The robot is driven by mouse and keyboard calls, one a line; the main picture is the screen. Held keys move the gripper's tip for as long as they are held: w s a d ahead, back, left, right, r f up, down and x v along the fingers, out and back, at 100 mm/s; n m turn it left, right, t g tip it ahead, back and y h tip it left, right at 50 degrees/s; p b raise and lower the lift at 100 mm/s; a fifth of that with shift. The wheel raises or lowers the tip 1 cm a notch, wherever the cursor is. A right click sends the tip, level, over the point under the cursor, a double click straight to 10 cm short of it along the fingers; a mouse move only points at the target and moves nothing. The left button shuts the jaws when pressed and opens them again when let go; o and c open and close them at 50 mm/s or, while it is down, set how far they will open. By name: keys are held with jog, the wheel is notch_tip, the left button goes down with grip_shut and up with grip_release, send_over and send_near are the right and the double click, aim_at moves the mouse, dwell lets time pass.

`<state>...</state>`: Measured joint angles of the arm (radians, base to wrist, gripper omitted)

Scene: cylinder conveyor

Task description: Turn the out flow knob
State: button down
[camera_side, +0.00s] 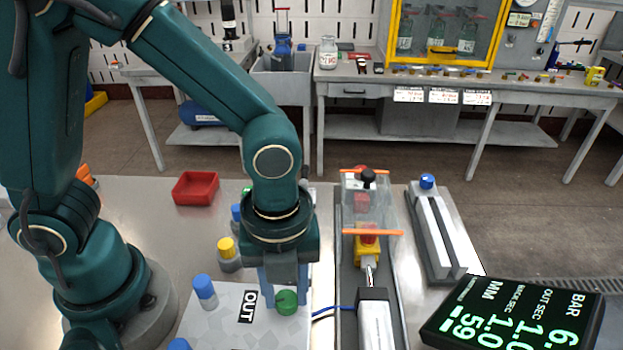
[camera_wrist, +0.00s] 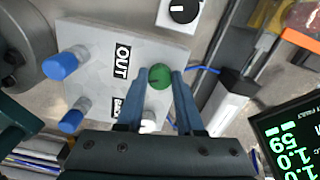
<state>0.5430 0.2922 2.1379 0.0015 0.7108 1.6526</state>
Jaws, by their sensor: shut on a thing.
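The out flow knob is a green round knob (camera_side: 286,302) on a pale grey panel (camera_side: 215,320), beside a black OUT label (camera_side: 248,306). In the wrist view the green knob (camera_wrist: 159,76) sits between the blue fingertips of my gripper (camera_wrist: 155,80), with a dark mark on its face. My gripper (camera_side: 285,290) points down over the knob in the side view and is shut on it. A second label on the panel (camera_wrist: 116,106) is partly hidden by a finger.
Blue-capped fittings (camera_side: 204,290) stand left of the knob, with a yellow-capped one (camera_side: 227,248) behind. A cylinder unit (camera_side: 374,322) and a lit display (camera_side: 515,318) stand to the right. A red tray (camera_side: 195,188) lies at the back left.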

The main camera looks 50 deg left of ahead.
jog(key=shift+n, duration=0.3)
jog(key=n, duration=0.5)
jog(key=shift+n, duration=0.4)
jog(key=n, duration=0.5)
jog(key=shift+s, duration=0.1)
jog(key=n, duration=0.5)
jog(key=shift+n, duration=0.4)
jog(key=n, duration=0.5)
jog(key=shift+n, duration=0.3)
jog(key=c, duration=0.5)
grip_release()
jog(key=shift+c, duration=0.2)
